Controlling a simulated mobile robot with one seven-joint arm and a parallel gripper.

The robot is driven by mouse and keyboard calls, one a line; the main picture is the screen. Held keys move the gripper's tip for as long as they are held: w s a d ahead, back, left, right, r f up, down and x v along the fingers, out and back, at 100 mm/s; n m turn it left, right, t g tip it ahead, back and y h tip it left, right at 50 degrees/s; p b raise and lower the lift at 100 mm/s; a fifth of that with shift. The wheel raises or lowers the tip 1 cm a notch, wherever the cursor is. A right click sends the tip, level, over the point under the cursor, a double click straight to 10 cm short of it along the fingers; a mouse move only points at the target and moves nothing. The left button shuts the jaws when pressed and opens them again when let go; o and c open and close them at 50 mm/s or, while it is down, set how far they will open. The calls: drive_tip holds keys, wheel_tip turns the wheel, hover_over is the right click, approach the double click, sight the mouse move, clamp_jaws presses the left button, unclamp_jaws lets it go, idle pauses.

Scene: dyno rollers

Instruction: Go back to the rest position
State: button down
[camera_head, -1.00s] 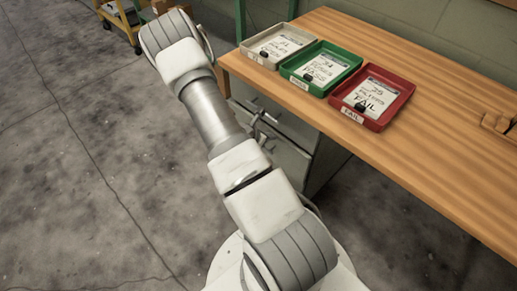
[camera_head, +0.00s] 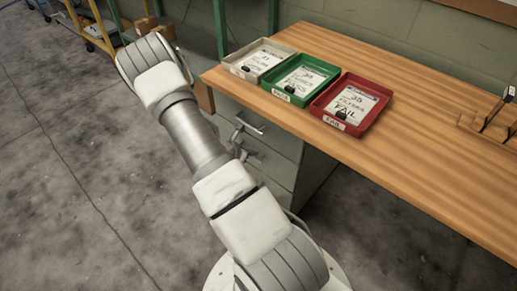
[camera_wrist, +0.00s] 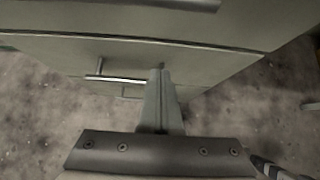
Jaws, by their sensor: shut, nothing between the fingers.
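My gripper (camera_wrist: 160,70) is shut and empty in the wrist view, its two fingers together and pointing toward the grey drawer cabinet (camera_wrist: 200,50). A bar handle (camera_wrist: 115,79) of the cabinet shows just left of the fingertips; I cannot tell whether they touch it. In the head view my arm reaches up and left, and its links hide most of the gripper. The cabinet (camera_head: 277,140) stands under the left end of the wooden workbench (camera_head: 430,150), with its drawers looking shut.
On the bench stand a beige tray (camera_head: 237,71), a green tray (camera_head: 300,99) and a red tray (camera_head: 345,129), each with a labelled sheet. A wooden holder (camera_head: 485,128) is at the right. A yellow cart (camera_head: 98,32) is at the back left. The concrete floor left is clear.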

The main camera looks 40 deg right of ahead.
drive_tip(key=p+v, duration=0.3)
drive_tip(key=v, duration=0.7)
drive_tip(key=shift+a, duration=0.2)
drive_tip(key=shift+r, duration=0.1)
drive_tip(key=s+a+r+m+y, duration=0.1)
drive_tip(key=a+r+m, duration=0.3)
drive_tip(key=r, duration=0.6)
drive_tip(key=s+a+r+m+y, duration=0.1)
drive_tip(key=a+r+m, duration=0.1)
drive_tip(key=r+m, duration=0.7)
drive_tip(key=s+a+r+m+t+y, duration=0.3)
drive_tip(key=s+a+r+y, duration=0.1)
drive_tip(key=s+a+r, duration=0.4)
drive_tip(key=s+a+r+m+t+y, duration=0.25)
drive_tip(key=s+a+r+y, duration=0.2)
drive_tip(key=a+r, duration=0.45)
wheel_tip(320, 180, up, 17)
drive_tip(key=h+p, duration=0.1)
drive_tip(key=p, duration=1.5)
drive_tip(key=shift+s+p, duration=0.15)
drive_tip(key=shift+p, duration=0.2)
drive_tip(key=shift+f+g, duration=0.1)
drive_tip(key=shift+g, duration=0.15)
